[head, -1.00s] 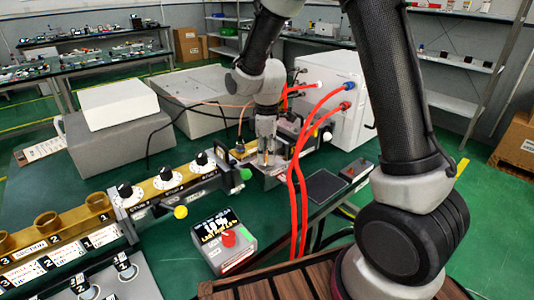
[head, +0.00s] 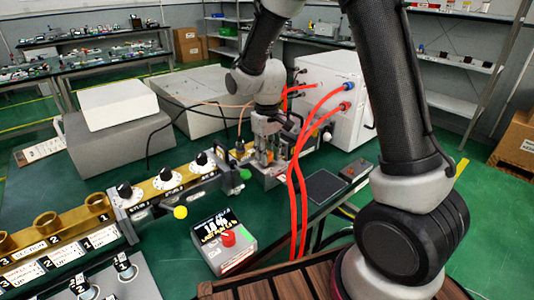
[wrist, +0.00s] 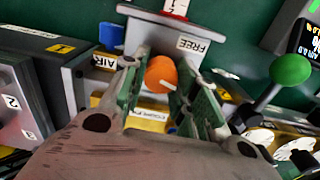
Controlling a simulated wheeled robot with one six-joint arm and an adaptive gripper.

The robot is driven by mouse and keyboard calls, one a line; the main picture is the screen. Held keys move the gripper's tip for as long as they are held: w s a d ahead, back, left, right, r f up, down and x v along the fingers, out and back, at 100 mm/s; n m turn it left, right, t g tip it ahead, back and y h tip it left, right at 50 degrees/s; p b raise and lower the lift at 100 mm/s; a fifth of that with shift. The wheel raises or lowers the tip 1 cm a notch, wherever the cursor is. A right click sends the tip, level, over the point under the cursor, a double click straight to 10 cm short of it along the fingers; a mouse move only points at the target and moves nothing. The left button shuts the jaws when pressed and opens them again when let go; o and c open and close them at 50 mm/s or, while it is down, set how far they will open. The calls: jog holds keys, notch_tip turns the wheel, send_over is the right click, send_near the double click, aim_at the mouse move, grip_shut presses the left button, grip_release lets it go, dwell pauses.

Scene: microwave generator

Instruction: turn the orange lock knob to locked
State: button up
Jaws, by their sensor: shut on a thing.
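The orange lock knob (wrist: 160,73) sits between the two green-padded fingers of my gripper (wrist: 162,82) in the wrist view. My gripper is shut on it. A white pointer mark shows on the knob's lower right side, partly close to a finger. A "FREE" label (wrist: 193,45) is just above and to the right of the knob.
A green ball-ended lever (wrist: 284,70) stands right of my gripper. Red hoses (head: 294,190) hang close to its right, by the white box (head: 328,95). A display box with a red knob (head: 229,238) sits in front. White-dialled knobs (head: 165,174) line the left.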

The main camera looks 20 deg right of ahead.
jog(key=shift+m, duration=1.5)
jog(key=o, duration=1)
notch_tip(320, 180, up, 12)
jog(key=shift+r, duration=0.1)
